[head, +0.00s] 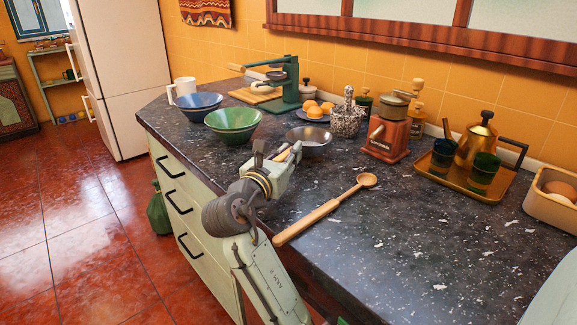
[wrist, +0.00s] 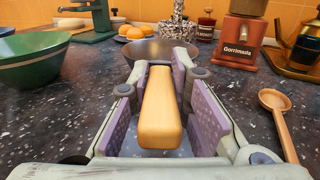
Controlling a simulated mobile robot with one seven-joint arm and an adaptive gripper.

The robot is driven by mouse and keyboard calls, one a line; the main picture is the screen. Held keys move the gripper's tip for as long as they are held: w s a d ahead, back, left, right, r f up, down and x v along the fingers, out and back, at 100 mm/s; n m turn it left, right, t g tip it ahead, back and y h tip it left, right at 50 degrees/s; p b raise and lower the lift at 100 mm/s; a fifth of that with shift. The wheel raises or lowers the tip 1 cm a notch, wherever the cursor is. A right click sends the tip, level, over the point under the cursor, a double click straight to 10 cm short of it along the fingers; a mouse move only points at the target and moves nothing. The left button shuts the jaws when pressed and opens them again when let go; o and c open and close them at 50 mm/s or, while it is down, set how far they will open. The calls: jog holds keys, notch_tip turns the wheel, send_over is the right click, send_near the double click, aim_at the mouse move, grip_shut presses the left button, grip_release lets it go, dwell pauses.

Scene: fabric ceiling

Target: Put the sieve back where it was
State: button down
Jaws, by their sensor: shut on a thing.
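The sieve has a grey metal bowl (head: 310,139) and a light wooden handle (wrist: 161,110). My gripper (head: 279,156) is shut around the handle, with its purple pads on both sides of it in the wrist view. The sieve's bowl (wrist: 162,51) points away from my gripper, over the dark speckled counter (head: 400,240). I cannot tell whether the bowl touches the counter. Part of the handle is hidden by my gripper in the head view.
A green bowl (head: 232,126) and a blue bowl (head: 198,106) stand left of the sieve. A wooden spoon (head: 322,211) lies to its right. Behind are a plate of oranges (head: 313,112), a speckled mortar (head: 347,121) and a red grinder (head: 387,135). The right front counter is clear.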

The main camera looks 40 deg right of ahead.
jog(key=shift+f+b, duration=0.55)
jog(key=shift+f, duration=0.65)
jog(key=c, duration=1.5)
grip_release()
jog(key=shift+r, duration=0.1)
